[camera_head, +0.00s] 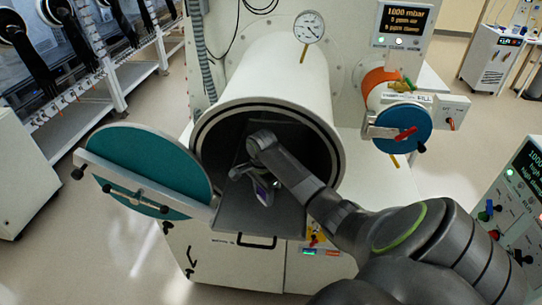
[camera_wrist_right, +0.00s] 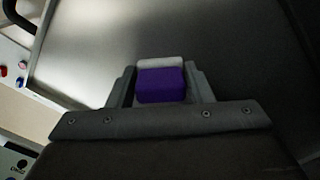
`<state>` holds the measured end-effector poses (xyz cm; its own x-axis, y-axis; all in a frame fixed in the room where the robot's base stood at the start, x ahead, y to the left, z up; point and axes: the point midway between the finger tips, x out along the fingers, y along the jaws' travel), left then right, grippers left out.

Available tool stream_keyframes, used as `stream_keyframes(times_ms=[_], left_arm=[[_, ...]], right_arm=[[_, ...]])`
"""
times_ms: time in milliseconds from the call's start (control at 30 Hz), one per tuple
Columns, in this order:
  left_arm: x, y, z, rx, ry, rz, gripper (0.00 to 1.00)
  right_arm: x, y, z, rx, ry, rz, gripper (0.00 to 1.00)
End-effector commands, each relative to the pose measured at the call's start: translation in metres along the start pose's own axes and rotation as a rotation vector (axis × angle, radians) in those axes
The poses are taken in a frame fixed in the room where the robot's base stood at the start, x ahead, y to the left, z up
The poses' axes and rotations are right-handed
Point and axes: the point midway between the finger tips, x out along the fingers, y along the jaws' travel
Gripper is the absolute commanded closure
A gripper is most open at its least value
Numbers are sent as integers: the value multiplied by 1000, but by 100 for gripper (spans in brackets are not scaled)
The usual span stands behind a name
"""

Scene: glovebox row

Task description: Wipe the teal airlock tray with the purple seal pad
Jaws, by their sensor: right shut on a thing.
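The purple seal pad (camera_wrist_right: 160,85) has a pale grey strip along its far side and sits between the fingers of my right gripper (camera_wrist_right: 160,88). In the head view my right gripper (camera_head: 258,186) reaches into the airlock mouth, and a bit of the purple pad (camera_head: 263,198) shows below it. The airlock tray (camera_head: 245,219) is a flat dark grey metal sheet with a raised rim, sticking out of the round airlock with the teal door. The tray also fills much of the right wrist view (camera_wrist_right: 235,60). I cannot tell whether the pad touches it. My left gripper is not in view.
The teal round door (camera_head: 150,160) stands open at the left of the white airlock cylinder (camera_head: 275,75). A smaller airlock with a blue door (camera_head: 403,127) is at the right. Open floor lies at the left.

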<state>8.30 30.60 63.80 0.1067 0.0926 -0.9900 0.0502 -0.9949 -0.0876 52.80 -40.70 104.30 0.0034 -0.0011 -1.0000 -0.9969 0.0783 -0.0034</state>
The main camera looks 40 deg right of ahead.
Motion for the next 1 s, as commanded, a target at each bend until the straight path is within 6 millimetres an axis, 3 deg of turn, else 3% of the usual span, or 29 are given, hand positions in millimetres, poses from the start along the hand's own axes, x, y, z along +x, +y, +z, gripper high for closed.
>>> stream_keyframes(times_ms=[700,1000], left_arm=[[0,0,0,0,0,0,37],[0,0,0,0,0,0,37]], right_arm=[[-2,-38,38,-1,-3,0,72],[-2,-44,39,1,0,0,72]])
